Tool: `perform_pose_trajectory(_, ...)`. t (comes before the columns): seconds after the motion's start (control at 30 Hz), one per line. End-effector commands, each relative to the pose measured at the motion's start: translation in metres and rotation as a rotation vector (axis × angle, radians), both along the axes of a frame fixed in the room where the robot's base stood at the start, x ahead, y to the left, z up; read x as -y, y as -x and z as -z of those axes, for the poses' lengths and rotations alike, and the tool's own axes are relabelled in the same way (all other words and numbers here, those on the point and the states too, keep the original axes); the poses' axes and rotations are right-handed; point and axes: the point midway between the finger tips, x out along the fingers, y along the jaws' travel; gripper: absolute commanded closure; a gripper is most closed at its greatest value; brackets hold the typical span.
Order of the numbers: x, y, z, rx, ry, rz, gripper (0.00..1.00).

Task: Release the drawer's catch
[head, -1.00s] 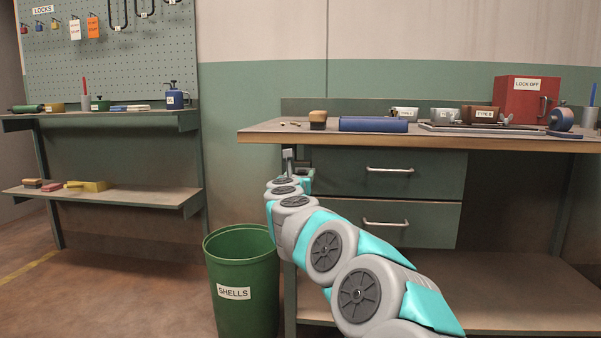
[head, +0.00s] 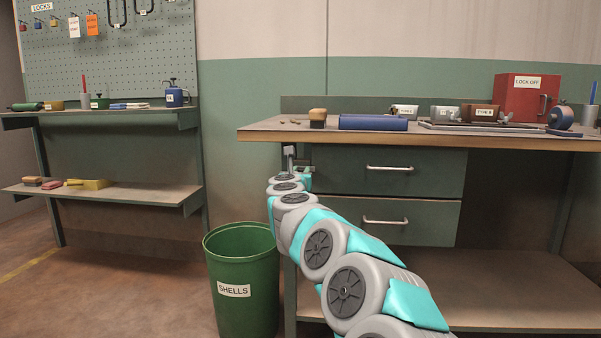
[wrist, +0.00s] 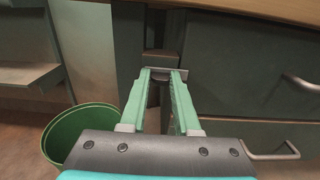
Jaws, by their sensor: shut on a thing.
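The workbench's upper drawer (head: 430,178) is closed, with a bar handle (head: 390,169). The catch (wrist: 155,59) is a small metal piece on a dark mount at the left end of the drawer front, just under the bench top. It also shows in the head view (head: 289,151). My gripper (wrist: 163,75) has its two green fingers at the catch, shut on it, with a part of it between the tips. In the head view my own arm hides most of the gripper and the catch's lower part.
A second closed drawer (head: 430,232) lies below. A green bin (head: 240,262) labelled SHELLS stands on the floor left of my arm. The bench top (head: 262,127) overhangs the drawers and my gripper. The floor left of the bin is clear.

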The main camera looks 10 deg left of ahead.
Motion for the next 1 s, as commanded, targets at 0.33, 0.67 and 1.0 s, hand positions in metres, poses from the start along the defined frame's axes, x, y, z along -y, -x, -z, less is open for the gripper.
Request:
perform_pose_trajectory(0.33,-0.0001,0.0001,-0.0002,0.000,0.000,0.000,1.00)
perform_pose_trajectory(0.67,-0.0003,0.0001,-0.0013,0.000,0.043,-0.001,1.00)
perform_pose_trajectory(1.0,0.0002,-0.0002,-0.0031,-0.009,0.272,0.001,1.00)
